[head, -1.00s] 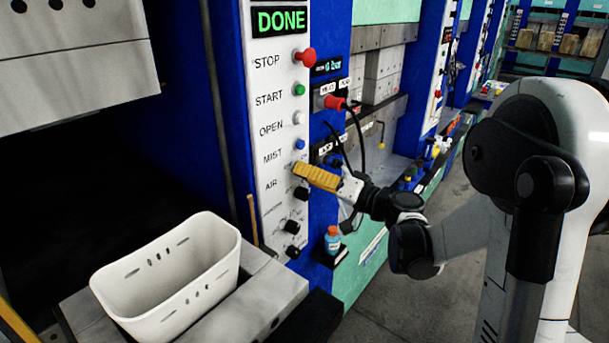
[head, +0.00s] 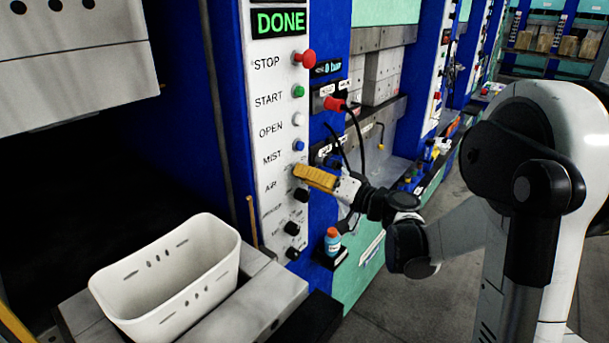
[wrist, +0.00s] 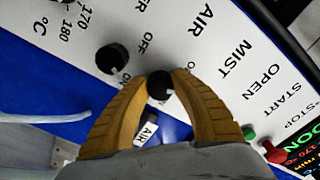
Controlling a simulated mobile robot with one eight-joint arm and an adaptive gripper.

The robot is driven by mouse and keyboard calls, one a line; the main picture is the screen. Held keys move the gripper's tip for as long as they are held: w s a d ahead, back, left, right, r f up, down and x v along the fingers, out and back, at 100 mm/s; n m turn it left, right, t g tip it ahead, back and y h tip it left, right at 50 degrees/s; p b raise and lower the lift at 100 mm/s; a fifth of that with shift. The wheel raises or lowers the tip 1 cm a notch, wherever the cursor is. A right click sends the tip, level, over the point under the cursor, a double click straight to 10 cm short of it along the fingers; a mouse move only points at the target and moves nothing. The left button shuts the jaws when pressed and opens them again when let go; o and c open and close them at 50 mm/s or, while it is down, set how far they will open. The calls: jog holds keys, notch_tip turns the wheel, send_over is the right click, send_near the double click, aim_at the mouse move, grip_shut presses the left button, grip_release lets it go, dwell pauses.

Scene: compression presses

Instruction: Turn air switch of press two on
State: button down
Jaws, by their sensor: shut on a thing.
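The press's white control panel (head: 268,140) stands upright in the head view, with printed labels and a column of buttons and knobs. The air switch (wrist: 159,85) is a small black knob beside the AIR label in the wrist view. My gripper (wrist: 160,78) has its yellow fingers closed on either side of this knob. In the head view my gripper (head: 297,172) reaches the panel from the right at the AIR row and hides the knob. Whether the switch points to on or off cannot be read.
Another black knob (wrist: 112,58) sits close beside my left finger in the wrist view. The red stop button (head: 305,58) and green start button (head: 298,91) are higher up. A white bin (head: 224,262) stands at lower left. A small blue bottle (head: 332,241) stands below my gripper.

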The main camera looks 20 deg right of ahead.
jog(key=m+b, duration=0.1)
jog(key=m, duration=1)
jog(key=shift+r+b, duration=0.15)
jog(key=shift+b, duration=0.2)
jog(key=shift+m, duration=0.4)
jog(key=c, duration=1.1)
grip_release()
